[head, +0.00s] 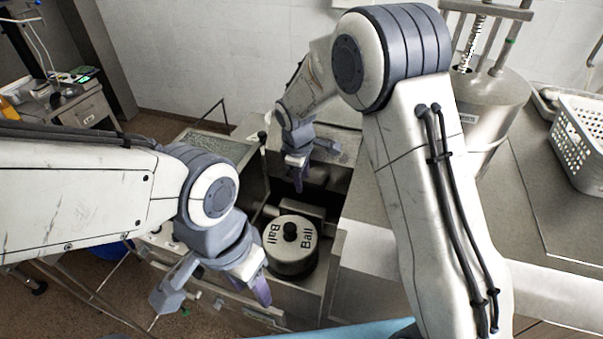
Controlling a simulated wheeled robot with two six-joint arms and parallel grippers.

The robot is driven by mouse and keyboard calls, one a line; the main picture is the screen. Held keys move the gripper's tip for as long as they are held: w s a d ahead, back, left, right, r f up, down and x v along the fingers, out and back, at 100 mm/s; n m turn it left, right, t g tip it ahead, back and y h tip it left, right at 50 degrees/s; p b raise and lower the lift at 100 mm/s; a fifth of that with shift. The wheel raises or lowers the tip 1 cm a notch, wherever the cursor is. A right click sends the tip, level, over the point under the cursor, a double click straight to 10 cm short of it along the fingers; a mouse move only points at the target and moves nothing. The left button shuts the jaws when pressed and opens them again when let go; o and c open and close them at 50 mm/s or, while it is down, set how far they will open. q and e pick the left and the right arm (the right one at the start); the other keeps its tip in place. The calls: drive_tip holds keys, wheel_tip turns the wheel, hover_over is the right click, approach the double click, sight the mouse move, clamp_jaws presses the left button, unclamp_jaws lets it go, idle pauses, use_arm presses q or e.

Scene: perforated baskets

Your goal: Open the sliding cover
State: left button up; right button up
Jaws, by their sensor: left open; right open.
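An open machine housing (330,225) stands in the middle, with a dark opening in its top. A metal panel (345,147) lies at the far side of this opening, partly behind my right gripper; I cannot tell if it is the sliding cover. A round metal pot (288,262) with a black knob and the word "Ball" printed twice sits in the opening. My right gripper (311,168) is open over the far part of the opening, and contact with the panel is unclear. My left gripper (213,293) is open and empty, left of the pot at the housing's front.
A raised speckled panel (215,146) stands left of the opening. A metal counter (540,190) extends right, bearing a steel cylinder (492,100) and a white perforated basket (580,140). A cart (85,108) stands at the far left. My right forearm hides part of the counter.

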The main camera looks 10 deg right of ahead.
drive_tip(key=shift+r, duration=0.35)
wheel_tip(320, 180, up, 10)
drive_tip(key=s+b, duration=0.1)
drive_tip(key=b, duration=0.3)
drive_tip(key=shift+s+a+f, duration=0.2)
drive_tip(key=shift+s+a, duration=0.15)
drive_tip(key=shift+a, duration=0.05)
drive_tip(key=shift+f, duration=0.1)
